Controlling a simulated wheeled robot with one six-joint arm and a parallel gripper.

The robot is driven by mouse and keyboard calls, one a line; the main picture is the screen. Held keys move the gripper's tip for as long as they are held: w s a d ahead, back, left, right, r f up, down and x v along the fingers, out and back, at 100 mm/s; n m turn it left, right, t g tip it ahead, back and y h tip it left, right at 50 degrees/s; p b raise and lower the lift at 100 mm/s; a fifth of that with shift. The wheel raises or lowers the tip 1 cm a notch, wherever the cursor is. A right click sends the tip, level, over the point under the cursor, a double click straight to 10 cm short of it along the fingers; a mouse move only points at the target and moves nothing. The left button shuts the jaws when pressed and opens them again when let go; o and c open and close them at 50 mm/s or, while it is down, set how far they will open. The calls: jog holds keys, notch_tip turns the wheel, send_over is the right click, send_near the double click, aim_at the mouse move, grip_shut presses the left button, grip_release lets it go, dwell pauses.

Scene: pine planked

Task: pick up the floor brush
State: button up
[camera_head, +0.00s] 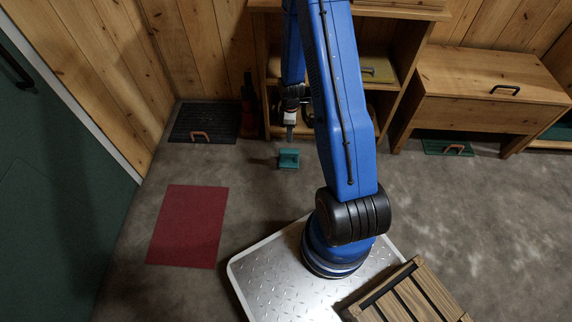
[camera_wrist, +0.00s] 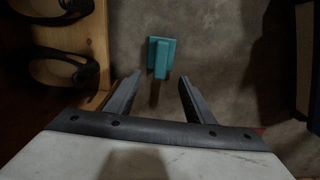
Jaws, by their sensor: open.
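The floor brush, a small teal block with a raised narrower part on top, lies on the grey floor in front of the wooden shelf; it shows in the head view (camera_head: 289,158) and in the wrist view (camera_wrist: 161,55). My gripper (camera_wrist: 160,77) is open and empty, its two dark fingers apart. In the wrist view the brush appears just beyond the fingertips, roughly centred between them. In the head view my gripper (camera_head: 289,136) hangs downward above and slightly behind the brush. I see no contact.
The wooden shelf (camera_head: 398,92) stands close behind my gripper; dark footwear (camera_wrist: 62,71) sits in it. A black mat-like item (camera_head: 185,118) lies left, a red mat (camera_head: 188,226) nearer, a wooden bench (camera_head: 455,112) right. Floor around the brush is clear.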

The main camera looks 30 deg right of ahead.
aim_at(290, 151)
jog(key=f, duration=1.4)
jog(key=shift+s+a, duration=0.2)
jog(key=shift+s, duration=0.1)
jog(key=shift+w+f, duration=0.15)
jog(key=shift+f, duration=1.2)
jog(key=shift+w+f, duration=0.15)
jog(key=shift+f, duration=1.15)
grip_shut()
